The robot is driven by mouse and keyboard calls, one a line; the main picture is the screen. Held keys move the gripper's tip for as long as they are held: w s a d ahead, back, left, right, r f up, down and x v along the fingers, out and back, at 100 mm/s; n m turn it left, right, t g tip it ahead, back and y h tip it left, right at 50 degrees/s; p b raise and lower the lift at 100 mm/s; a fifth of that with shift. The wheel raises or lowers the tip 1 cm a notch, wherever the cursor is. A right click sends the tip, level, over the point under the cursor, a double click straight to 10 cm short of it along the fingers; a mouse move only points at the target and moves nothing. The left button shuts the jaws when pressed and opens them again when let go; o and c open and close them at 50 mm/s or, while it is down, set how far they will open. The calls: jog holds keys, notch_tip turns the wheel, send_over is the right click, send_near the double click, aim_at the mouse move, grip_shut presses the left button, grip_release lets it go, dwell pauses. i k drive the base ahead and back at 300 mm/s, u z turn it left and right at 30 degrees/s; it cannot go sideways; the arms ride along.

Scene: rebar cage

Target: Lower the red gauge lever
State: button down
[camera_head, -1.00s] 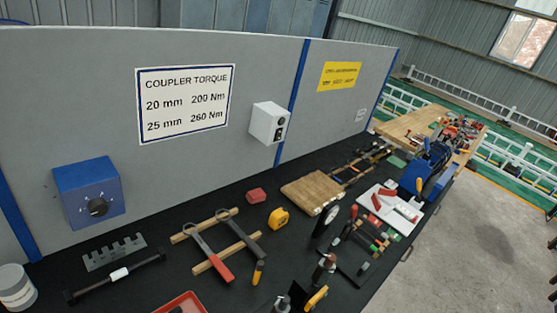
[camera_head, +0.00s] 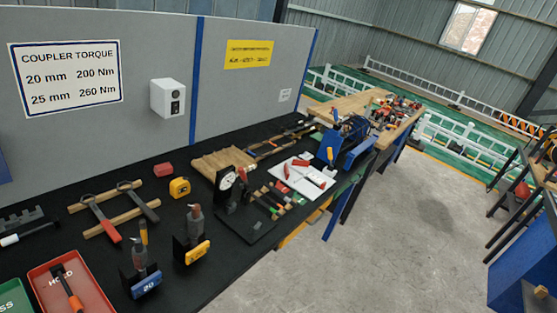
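A dial gauge (camera_head: 227,183) with a round white face stands on the black bench, right of centre-left, in the head view. A small red part (camera_head: 242,174) shows at the top of a dark upright just right of the dial; it looks like the red lever, raised, but it is too small to be sure. The lower part of the gauge stand is dark and hard to make out against the bench. My gripper is not in view.
A yellow tape measure (camera_head: 179,187), wooden board (camera_head: 222,160), white tray (camera_head: 305,178) and red tray (camera_head: 88,293) lie nearby. Clear concrete floor (camera_head: 390,235) is at right.

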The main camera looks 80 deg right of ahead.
aim_at(241, 169)
jog(key=z, duration=0.25)
jog(key=i, duration=1.15)
jog(key=z, duration=1)
jog(key=i, duration=0.3)
jog(key=z, duration=0.15)
jog(key=k, duration=0.9)
jog(key=z, duration=0.15)
jog(key=i, duration=0.95)
jog(key=u, duration=0.05)
